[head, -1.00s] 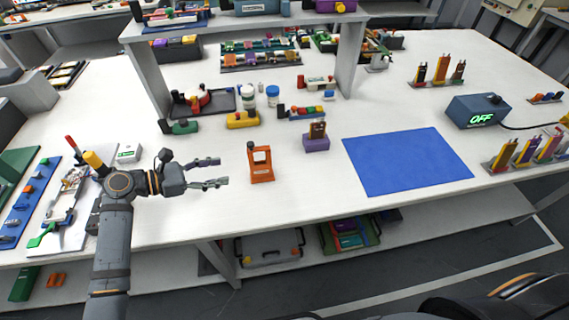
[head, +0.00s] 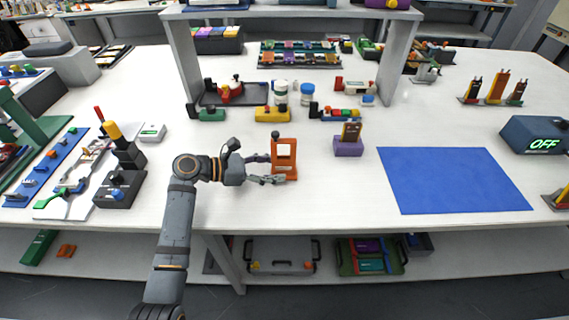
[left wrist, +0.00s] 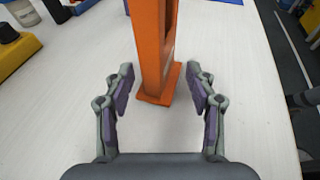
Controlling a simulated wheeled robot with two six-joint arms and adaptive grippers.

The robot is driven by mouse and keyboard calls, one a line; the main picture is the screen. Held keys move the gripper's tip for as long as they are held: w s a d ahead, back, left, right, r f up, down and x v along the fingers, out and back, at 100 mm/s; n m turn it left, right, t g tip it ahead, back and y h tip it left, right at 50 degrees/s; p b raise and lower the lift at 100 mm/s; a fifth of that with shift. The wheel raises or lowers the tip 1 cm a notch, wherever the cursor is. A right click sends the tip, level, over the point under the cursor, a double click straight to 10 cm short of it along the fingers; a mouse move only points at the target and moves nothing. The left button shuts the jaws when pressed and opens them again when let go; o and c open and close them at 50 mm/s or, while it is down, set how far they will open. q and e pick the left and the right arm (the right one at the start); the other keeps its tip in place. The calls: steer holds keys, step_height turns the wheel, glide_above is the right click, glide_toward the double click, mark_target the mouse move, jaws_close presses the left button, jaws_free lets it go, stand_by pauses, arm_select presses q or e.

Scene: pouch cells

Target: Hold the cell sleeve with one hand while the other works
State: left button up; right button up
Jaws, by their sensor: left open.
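The orange cell sleeve (head: 284,157) stands upright on the white table, with a pale window in its face. My left gripper (head: 277,169) is open beside it, with its fingers reaching to the sleeve's left side. In the left wrist view the orange sleeve (left wrist: 155,50) stands between the two open fingertips (left wrist: 160,84), with a gap on each side. A purple block (head: 348,147) holding a brown and gold cell stands to the right of the sleeve. My right gripper is not seen in either view.
A flat blue mat (head: 452,180) lies to the right. A grey box reading OFF (head: 535,134) is at the right edge. Yellow (head: 272,114) and green (head: 208,113) fixtures stand behind the sleeve. The table in front is clear.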

arm_select(q)
steer(key=shift+p+x, duration=0.3)
steer(key=shift+x, duration=0.8)
steer(key=shift+r, duration=0.1)
steer(key=shift+c, duration=0.4)
jaws_close()
